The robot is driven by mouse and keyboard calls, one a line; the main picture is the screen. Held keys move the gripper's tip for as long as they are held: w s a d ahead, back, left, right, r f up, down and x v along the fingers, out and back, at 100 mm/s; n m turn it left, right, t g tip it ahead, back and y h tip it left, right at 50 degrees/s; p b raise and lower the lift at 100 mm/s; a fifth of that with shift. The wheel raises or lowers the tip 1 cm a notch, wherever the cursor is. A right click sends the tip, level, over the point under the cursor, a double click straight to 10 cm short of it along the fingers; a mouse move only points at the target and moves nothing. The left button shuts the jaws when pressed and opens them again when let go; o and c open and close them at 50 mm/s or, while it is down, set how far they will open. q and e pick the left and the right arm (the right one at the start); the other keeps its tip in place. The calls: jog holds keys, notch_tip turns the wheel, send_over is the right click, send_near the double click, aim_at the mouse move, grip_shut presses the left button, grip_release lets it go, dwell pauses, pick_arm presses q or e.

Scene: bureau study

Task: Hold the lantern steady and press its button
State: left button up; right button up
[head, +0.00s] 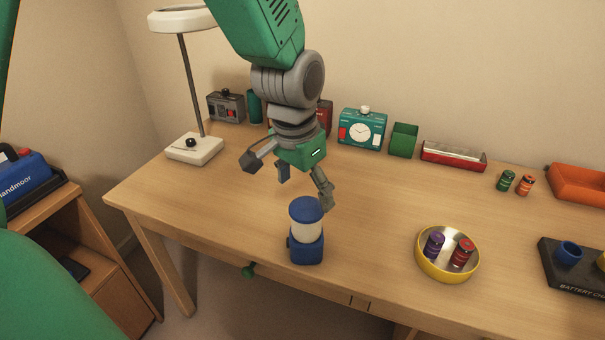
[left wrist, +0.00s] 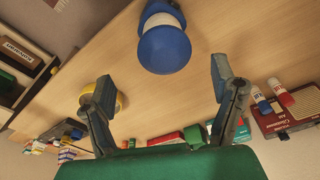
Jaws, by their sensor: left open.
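The lantern (head: 306,247) stands upright on the desk near its front edge. It has a blue cap, a pale translucent middle and a blue base. A small dark part sits at the left of its base; I cannot tell whether it is the button. My left gripper (head: 288,178) is open and empty above the desk, just behind the lantern and apart from it. In the left wrist view the lantern's blue cap (left wrist: 164,48) is at top centre, beyond the spread fingertips (left wrist: 162,84) and not between them. My right gripper is not in view.
On the desk (head: 215,205) a white lamp (head: 194,149) stands at left. A teal clock (head: 361,130) and green box (head: 403,140) are along the back. A yellow bowl (head: 421,262) with two batteries and a dark charger (head: 567,281) are at right. Desk left of the lantern is clear.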

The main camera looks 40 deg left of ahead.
aim_at(309, 207)
pick_arm(q)
jog(key=f, duration=0.4)
jog(key=shift+w+d+b, duration=0.25)
jog(key=shift+w+b, duration=0.05)
jog(key=shift+b, duration=0.05)
jog(key=f, duration=0.1)
jog(key=a+f, duration=0.1)
jog(key=f, duration=0.1)
jog(key=f+b, duration=0.1)
jog(key=f, duration=0.1)
jog(key=shift+w+a+f, duration=0.2)
jog(key=shift+w+a, duration=0.05)
jog(key=shift+w, duration=0.15)
jog(key=shift+d, duration=0.6)
jog(key=c, duration=0.7)
jog(key=shift+a, duration=0.2)
jog(key=c, duration=0.8)
jog(key=shift+s+a, duration=0.1)
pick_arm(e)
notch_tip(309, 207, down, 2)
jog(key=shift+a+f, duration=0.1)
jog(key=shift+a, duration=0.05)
pick_arm(q)
jog(key=shift+f, duration=0.1)
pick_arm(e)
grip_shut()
pick_arm(q)
jog(key=shift+s, duration=0.1)
